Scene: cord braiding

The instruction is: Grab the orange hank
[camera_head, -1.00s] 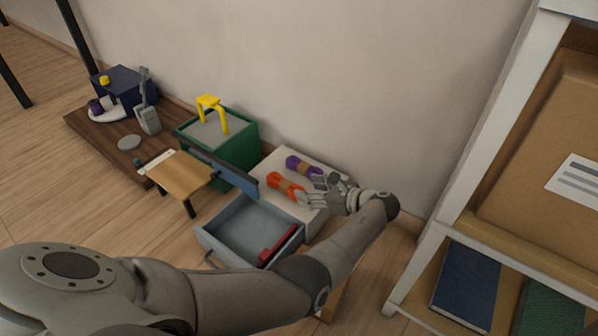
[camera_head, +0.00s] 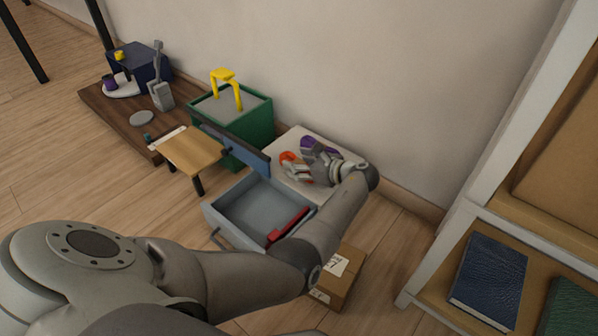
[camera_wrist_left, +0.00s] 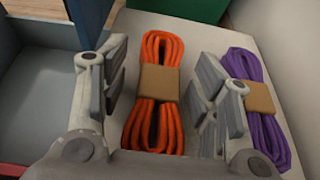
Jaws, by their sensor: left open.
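The orange hank (camera_wrist_left: 155,124) lies on a white surface, with a tan band (camera_wrist_left: 159,83) around its middle. In the left wrist view it sits between the two spread fingers of my left gripper (camera_wrist_left: 158,90), which is open. In the head view only part of the orange hank (camera_head: 288,157) shows, the rest hidden behind the gripper (camera_head: 301,169). A purple hank (camera_wrist_left: 266,141) with a tan band lies to its right, beside the right finger. It also shows in the head view (camera_head: 318,143). My right gripper is not in view.
A grey open drawer box (camera_head: 240,208) with a red item (camera_head: 288,226) stands left of the white surface (camera_head: 341,152). A green box (camera_head: 258,125) with a yellow handle is behind. A cardboard box (camera_head: 342,284) and a shelf (camera_head: 455,236) are to the right.

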